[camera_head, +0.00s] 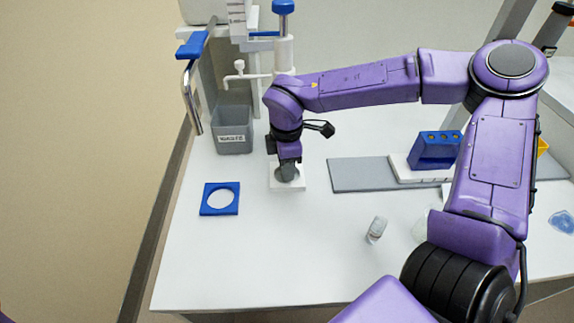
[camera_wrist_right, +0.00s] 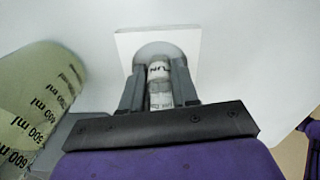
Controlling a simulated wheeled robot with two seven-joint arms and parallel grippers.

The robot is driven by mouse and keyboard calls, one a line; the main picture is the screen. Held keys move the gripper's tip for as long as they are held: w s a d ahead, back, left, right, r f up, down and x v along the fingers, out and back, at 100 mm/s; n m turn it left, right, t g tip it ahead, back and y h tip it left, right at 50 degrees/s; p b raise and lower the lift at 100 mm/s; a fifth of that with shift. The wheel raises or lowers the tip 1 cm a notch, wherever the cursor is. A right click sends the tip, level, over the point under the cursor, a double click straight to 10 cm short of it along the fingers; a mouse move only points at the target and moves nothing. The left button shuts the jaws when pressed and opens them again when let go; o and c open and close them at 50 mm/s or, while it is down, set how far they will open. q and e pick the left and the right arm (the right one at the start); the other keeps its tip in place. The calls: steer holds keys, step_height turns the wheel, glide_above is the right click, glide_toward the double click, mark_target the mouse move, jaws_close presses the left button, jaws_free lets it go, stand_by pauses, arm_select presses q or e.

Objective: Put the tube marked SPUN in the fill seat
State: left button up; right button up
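My right gripper (camera_head: 288,172) points down at a white square block (camera_head: 287,186) on the bench below the dispensing column (camera_head: 284,50). In the right wrist view, its two grey fingers (camera_wrist_right: 159,88) are closed on the sides of a small tube (camera_wrist_right: 158,72). I cannot tell whether the tube touches the recess. My left gripper is not in view.
A blue square plate with a round hole (camera_head: 207,208) lies left of the block. A grey waste bin (camera_head: 233,143) stands behind. A blue rack (camera_head: 435,153) stands near a grey mat (camera_head: 350,176).

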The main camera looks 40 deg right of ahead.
steer(key=o, duration=0.4)
steer(key=shift+c, duration=0.2)
steer(key=shift+w+r+p, duration=0.15)
steer(key=shift+r+p, duration=0.15)
steer(key=shift+r, duration=0.25)
step_height(320, 180, up, 11)
steer(key=shift+r, duration=0.15)
